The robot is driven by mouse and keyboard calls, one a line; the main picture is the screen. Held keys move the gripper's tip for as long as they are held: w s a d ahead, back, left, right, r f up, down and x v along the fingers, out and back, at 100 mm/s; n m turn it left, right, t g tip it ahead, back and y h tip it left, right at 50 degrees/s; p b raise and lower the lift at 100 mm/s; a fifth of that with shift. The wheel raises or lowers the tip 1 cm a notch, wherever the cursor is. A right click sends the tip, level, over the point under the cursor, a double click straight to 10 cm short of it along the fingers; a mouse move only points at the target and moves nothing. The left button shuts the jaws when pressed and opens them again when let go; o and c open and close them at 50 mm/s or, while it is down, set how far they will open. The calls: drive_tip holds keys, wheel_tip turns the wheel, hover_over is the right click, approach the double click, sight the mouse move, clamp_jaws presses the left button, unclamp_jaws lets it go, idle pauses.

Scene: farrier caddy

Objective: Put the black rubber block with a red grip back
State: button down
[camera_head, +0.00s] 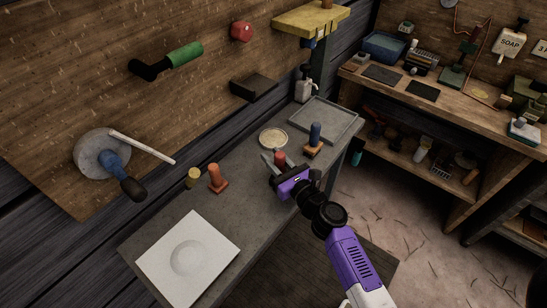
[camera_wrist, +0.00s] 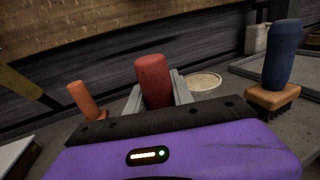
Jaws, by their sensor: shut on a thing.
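The red grip (camera_head: 280,157) of the block stands between the fingers of my gripper (camera_head: 271,162), just above or at the grey bench (camera_head: 245,185). In the wrist view my gripper (camera_wrist: 154,98) is shut on the red grip (camera_wrist: 152,75), one finger on each side. The black rubber part is hidden behind my gripper in both views, so I cannot tell whether it touches the bench. A dark, box-shaped ledge (camera_head: 253,87) juts from the wooden wall board behind the bench; its top looks empty.
A blue-handled brush (camera_head: 315,135) stands right of my gripper, an orange-handled tool (camera_head: 217,178) left. A round dish (camera_head: 273,138) lies behind it, a grey tray (camera_head: 338,128) further right. A white slab (camera_head: 215,250) lies front left. A green-handled tool (camera_head: 183,54) sticks out from the wall.

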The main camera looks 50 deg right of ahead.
sight(283, 171)
drive_tip(key=shift+f+b, duration=0.5)
drive_tip(key=shift+b, duration=0.05)
drive_tip(key=c, duration=1)
unclamp_jaws()
drive_tip(key=shift+c, duration=0.2)
drive_tip(key=shift+s, duration=0.15)
drive_tip(key=b+v, duration=0.1)
drive_tip(key=v, duration=0.5)
drive_tip(key=shift+s+a+f, duration=0.1)
drive_tip(key=shift+s, duration=0.2)
drive_tip(key=shift+s+a, duration=0.15)
drive_tip(key=shift+s, duration=0.3)
drive_tip(key=shift+b+v, duration=0.7)
drive_tip(key=shift+v, duration=1.55)
